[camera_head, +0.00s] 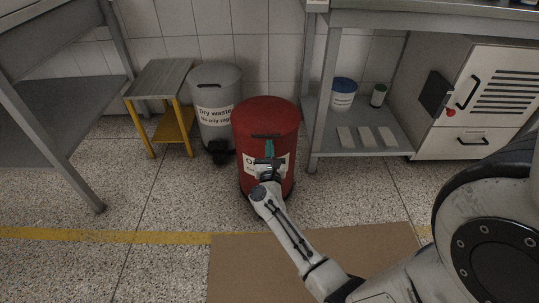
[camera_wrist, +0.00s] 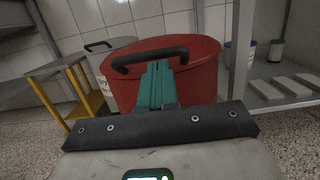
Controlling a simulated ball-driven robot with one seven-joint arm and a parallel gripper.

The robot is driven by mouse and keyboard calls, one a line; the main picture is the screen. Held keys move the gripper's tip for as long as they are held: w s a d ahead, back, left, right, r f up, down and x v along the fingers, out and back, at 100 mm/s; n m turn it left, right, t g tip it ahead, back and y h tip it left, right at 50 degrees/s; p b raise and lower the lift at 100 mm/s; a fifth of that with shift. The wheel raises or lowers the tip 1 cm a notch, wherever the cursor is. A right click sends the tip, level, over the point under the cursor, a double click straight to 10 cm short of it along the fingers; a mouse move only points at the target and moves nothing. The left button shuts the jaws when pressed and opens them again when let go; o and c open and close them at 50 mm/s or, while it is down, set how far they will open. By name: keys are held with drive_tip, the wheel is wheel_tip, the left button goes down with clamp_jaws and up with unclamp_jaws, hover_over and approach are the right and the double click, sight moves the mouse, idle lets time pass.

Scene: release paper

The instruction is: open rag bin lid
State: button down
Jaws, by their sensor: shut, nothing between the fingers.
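The red rag bin (camera_head: 245,122) stands on the floor in the middle of the head view, with its lid (camera_head: 272,112) down. A dark handle (camera_head: 266,135) runs along the near edge of the lid. In the wrist view the lid (camera_wrist: 195,50) fills the upper middle, and the black bar handle (camera_wrist: 150,57) arches along its near side. My gripper (camera_wrist: 159,66) has green fingers, shut together with nothing between them. The fingertips are at the handle, just below or in front of it; I cannot tell whether they touch. My gripper (camera_head: 269,146) partly covers the bin's white label.
A grey dry waste bin (camera_head: 215,90) stands left of the red bin, beside a small yellow-legged stool (camera_head: 160,78). A steel bench leg (camera_head: 315,120) stands close on the right. A brown mat (camera_head: 240,265) lies on the floor in front.

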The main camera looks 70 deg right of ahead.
drive_tip(key=shift+r, duration=0.1)
idle(0.3)
drive_tip(key=r+p, duration=0.1)
drive_tip(key=p, duration=0.2)
drive_tip(key=shift+r+y, duration=0.25)
drive_tip(key=shift+y, duration=0.05)
drive_tip(key=shift+d+r+p, duration=0.1)
drive_tip(key=shift+r+p, duration=0.05)
drive_tip(key=shift+p, duration=0.15)
